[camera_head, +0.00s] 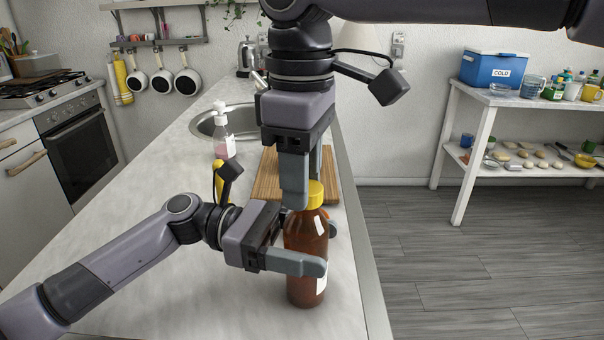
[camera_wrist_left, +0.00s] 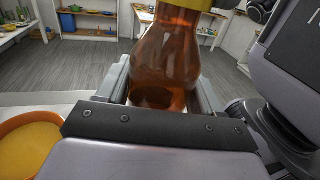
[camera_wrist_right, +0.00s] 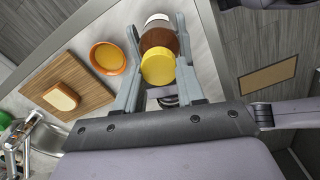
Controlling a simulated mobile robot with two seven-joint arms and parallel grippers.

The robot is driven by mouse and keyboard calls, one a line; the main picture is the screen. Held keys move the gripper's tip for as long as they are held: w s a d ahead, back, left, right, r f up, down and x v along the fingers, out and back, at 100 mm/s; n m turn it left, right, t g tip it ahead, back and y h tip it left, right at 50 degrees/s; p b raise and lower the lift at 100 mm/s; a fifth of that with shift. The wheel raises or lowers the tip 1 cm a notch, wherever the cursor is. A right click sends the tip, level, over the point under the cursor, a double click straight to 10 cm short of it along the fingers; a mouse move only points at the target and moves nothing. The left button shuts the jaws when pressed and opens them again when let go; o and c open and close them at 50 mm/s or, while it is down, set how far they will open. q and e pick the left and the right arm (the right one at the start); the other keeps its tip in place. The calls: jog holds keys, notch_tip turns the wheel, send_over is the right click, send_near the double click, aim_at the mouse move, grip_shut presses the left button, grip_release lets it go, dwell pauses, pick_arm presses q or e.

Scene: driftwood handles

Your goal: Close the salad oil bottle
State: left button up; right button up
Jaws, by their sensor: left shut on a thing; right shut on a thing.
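The salad oil bottle (camera_head: 306,236) is amber-brown and stands upright on the counter near its right edge. Its body also shows in the left wrist view (camera_wrist_left: 165,60). My left gripper (camera_head: 322,252) is shut on the bottle's body from the left. A yellow cap (camera_head: 315,192) sits at the top of the bottle; it also shows in the right wrist view (camera_wrist_right: 158,67). My right gripper (camera_head: 305,190) points down from above and is shut on the cap, with a finger on either side.
A wooden board (camera_wrist_right: 40,75) with a pale block (camera_wrist_right: 62,97) lies behind the bottle. An orange bowl (camera_wrist_right: 107,58) with yellow contents is beside it. A pump bottle (camera_head: 223,138) stands by the sink (camera_head: 205,127). The counter's left front part is bare.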

jog(key=shift+m, duration=0.7)
jog(key=o, duration=1.1)
jog(key=shift+r, duration=2.25)
jog(key=shift+c, duration=0.3)
